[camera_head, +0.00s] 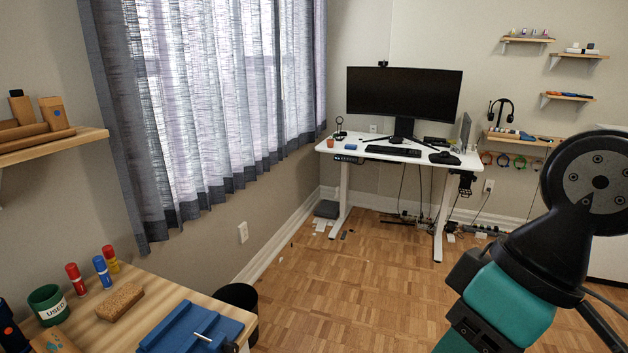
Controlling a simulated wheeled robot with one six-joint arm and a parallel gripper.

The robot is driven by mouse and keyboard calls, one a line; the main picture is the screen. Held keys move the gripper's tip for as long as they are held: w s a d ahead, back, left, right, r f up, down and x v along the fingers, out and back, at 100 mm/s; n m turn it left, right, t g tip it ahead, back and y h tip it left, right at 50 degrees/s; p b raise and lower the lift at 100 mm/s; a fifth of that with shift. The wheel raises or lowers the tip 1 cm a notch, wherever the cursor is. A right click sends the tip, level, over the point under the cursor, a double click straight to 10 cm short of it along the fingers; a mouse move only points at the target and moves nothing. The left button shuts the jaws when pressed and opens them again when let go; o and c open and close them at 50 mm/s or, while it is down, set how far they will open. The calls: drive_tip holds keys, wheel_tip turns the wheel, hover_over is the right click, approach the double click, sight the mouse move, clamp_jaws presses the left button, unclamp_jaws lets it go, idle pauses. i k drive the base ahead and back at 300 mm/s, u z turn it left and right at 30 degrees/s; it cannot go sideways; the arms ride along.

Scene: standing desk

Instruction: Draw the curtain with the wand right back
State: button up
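A curtain (195,110) hangs across the window on the left wall in the head view. It is sheer and pale in the middle, with a blue-grey hem and darker blue-grey folds at its left edge (122,130) and right end. It is spread over the window and daylight shows through it. Its top is cut off by the frame. I cannot make out a wand on it. My arm is at the right, with a black joint and a teal link, well apart from the curtain. My gripper is not in view.
A white standing desk (350,151) is at the back. The floor (330,285) between is mostly clear.

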sight(272, 52)
drive_tip(key=z, duration=0.45)
drive_tip(key=i, duration=3.35)
drive_tip(key=u, duration=1.35)
drive_tip(key=i, duration=1)
drive_tip(key=u, duration=0.65)
